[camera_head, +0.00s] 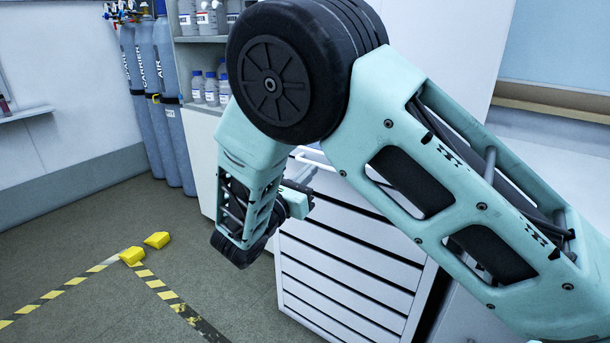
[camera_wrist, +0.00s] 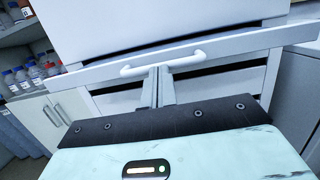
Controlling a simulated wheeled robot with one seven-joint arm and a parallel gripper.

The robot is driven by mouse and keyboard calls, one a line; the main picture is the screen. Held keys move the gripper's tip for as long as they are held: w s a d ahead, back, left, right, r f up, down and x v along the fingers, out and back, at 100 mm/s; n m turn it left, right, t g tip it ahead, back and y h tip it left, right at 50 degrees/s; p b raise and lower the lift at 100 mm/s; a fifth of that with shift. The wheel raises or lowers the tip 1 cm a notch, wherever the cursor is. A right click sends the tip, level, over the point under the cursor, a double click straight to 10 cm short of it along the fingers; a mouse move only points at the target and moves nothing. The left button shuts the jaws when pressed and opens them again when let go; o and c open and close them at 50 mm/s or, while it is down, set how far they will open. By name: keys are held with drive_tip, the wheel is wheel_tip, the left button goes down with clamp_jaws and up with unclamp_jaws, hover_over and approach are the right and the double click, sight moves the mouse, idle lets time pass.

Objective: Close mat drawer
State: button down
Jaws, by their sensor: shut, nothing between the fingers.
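The drawer front (camera_wrist: 235,45) is a long pale bar across the wrist view, with a white bar handle (camera_wrist: 165,62) at its middle. Dark gaps show below it, and it appears to stand out from the cabinet, though how far is hard to tell. My gripper (camera_wrist: 158,76) is shut and empty, its fingertips at the handle's lower edge; I cannot tell whether they touch. In the head view, the white drawer cabinet (camera_head: 340,273) stands behind my arm, which hides much of its top. My gripper (camera_head: 303,184) is small and partly hidden there, near the cabinet's upper front.
A shelf unit with bottles (camera_head: 212,88) stands behind and left of the cabinet. Blue-grey gas cylinders (camera_head: 168,100) line the wall. Yellow blocks (camera_head: 132,256) lie beside striped floor tape (camera_head: 60,290). The floor left of the cabinet is otherwise clear.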

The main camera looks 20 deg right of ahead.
drive_tip(key=x, duration=0.4)
drive_tip(key=f+p+x, duration=0.1)
drive_tip(key=x, duration=0.3)
drive_tip(key=f+p+x, duration=0.1)
drive_tip(key=x, duration=0.3)
drive_tip(key=shift+w+d+f, duration=0.15)
drive_tip(key=shift+w+d, duration=0.05)
drive_tip(key=shift+d, duration=0.5)
